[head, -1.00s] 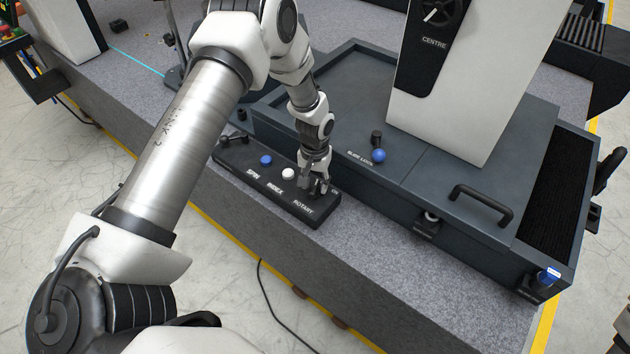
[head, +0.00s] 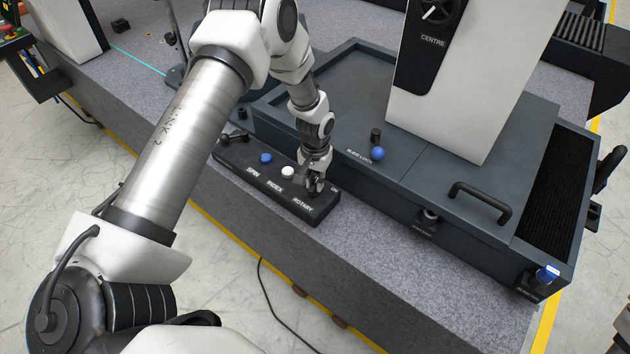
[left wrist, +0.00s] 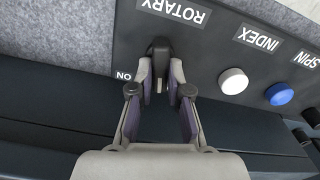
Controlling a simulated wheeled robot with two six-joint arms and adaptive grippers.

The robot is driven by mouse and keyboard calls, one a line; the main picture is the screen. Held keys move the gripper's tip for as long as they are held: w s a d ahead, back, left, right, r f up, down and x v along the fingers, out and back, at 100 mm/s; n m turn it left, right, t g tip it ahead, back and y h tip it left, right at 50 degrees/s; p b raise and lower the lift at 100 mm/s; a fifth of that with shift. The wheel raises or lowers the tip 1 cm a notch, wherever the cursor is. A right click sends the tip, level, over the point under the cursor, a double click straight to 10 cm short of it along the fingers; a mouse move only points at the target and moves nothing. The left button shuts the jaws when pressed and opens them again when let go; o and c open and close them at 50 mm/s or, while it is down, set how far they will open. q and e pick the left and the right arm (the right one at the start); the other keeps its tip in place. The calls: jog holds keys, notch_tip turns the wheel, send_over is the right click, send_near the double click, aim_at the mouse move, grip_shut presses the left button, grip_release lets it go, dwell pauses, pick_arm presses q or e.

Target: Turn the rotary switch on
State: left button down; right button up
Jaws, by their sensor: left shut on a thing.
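The rotary switch (left wrist: 160,48) is a black knob on the dark control panel (left wrist: 205,45), beside the ROTARY label. An ON label sits to its lower left in the left wrist view. My left gripper (left wrist: 160,75) is shut on the knob, one finger on each side. In the head view my left gripper (head: 315,186) stands over the ROTARY end of the panel (head: 262,190) and hides the knob.
On the same panel are a white INDEX button (left wrist: 233,81) and a blue SPIN button (left wrist: 279,94). A machine housing with a blue slide-lock knob (head: 378,154) and a black handle (head: 480,202) stands to the right. Granite (head: 350,262) lies bare in front.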

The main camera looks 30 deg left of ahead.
aim_at(315, 185)
pick_arm(q)
jog(key=m+b, duration=0.1)
jog(key=m, duration=0.5)
jog(key=shift+d, duration=0.2)
jog(key=m+b, duration=0.1)
jog(key=m, duration=0.3)
jog(key=shift+s+d+m, duration=0.1)
jog(key=shift+m, duration=0.2)
jog(key=c, duration=1.1)
grip_release()
jog(key=shift+c, duration=0.2)
jog(key=shift+s+r, duration=0.1)
notch_tip(315, 185, up, 12)
